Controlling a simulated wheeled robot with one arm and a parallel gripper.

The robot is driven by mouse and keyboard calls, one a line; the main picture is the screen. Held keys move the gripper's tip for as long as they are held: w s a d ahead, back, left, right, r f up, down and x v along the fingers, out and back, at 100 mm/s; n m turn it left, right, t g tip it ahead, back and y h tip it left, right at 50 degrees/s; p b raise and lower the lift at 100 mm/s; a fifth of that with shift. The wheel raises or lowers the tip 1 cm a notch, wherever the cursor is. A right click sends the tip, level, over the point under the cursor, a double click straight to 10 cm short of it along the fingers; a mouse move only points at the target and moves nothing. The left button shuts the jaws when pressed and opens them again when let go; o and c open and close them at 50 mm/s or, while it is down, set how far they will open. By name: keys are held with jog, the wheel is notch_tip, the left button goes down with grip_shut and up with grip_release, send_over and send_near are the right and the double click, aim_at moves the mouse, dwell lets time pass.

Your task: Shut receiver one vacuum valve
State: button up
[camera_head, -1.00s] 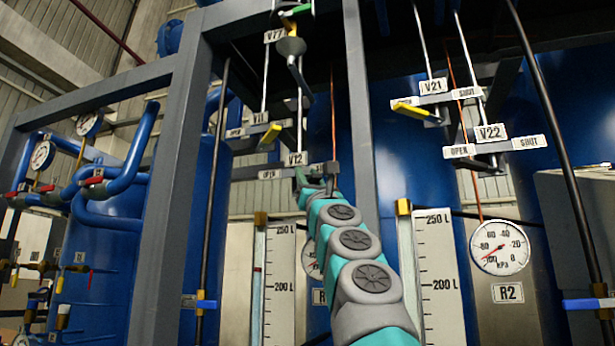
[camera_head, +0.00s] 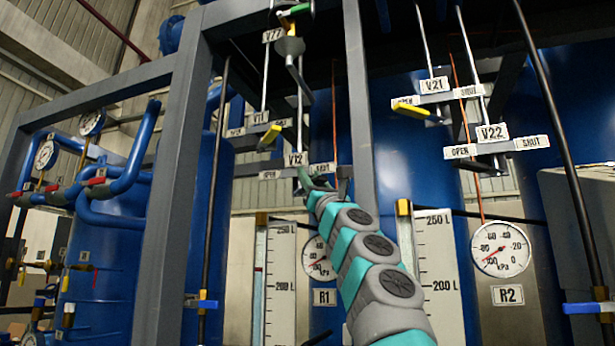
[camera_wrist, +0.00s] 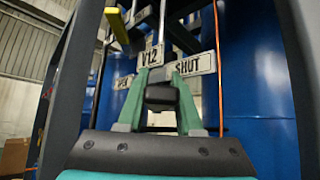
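The V12 label (camera_head: 295,159) marks a valve above the R1 plate (camera_head: 324,297), with an OPEN sign to its left and a SHUT sign (camera_head: 322,168) to its right. In the wrist view, a black handle end (camera_wrist: 161,97) lies below the V12 label (camera_wrist: 151,57) and SHUT sign (camera_wrist: 194,64). My gripper (camera_wrist: 161,85) has its green fingers on both sides of this handle and appears closed on it. In the head view my gripper (camera_head: 308,180) is just under the V12 sign, and the handle is mostly hidden.
The yellow-handled V11 valve (camera_head: 271,135) is just above and left. Valves V21 (camera_head: 412,110) and V22 (camera_head: 488,148) are to the right. A grey frame post (camera_head: 360,110) stands right beside my gripper. The R2 gauge (camera_head: 501,249) is farther right.

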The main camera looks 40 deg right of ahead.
jog(key=o, duration=0.4)
jog(key=shift+c, duration=0.2)
jog(key=shift+r+p, duration=0.4)
jog(key=r+p, duration=0.3)
jog(key=r, duration=0.1)
jog(key=shift+s+a+p, duration=0.1)
jog(key=shift+s+p, duration=0.15)
jog(key=shift+p, duration=0.1)
jog(key=shift+s+a+f+b, duration=0.15)
jog(key=shift+s+a+b, duration=0.2)
jog(key=shift+s, duration=0.25)
jog(key=shift+s+a+f+b, duration=0.1)
jog(key=shift+s+a+b, duration=0.15)
jog(key=shift+s+b, duration=0.3)
jog(key=s+a, duration=0.6)
jog(key=s, duration=0.5)
jog(key=shift+s+r, duration=0.2)
jog(key=shift+r, duration=0.1)
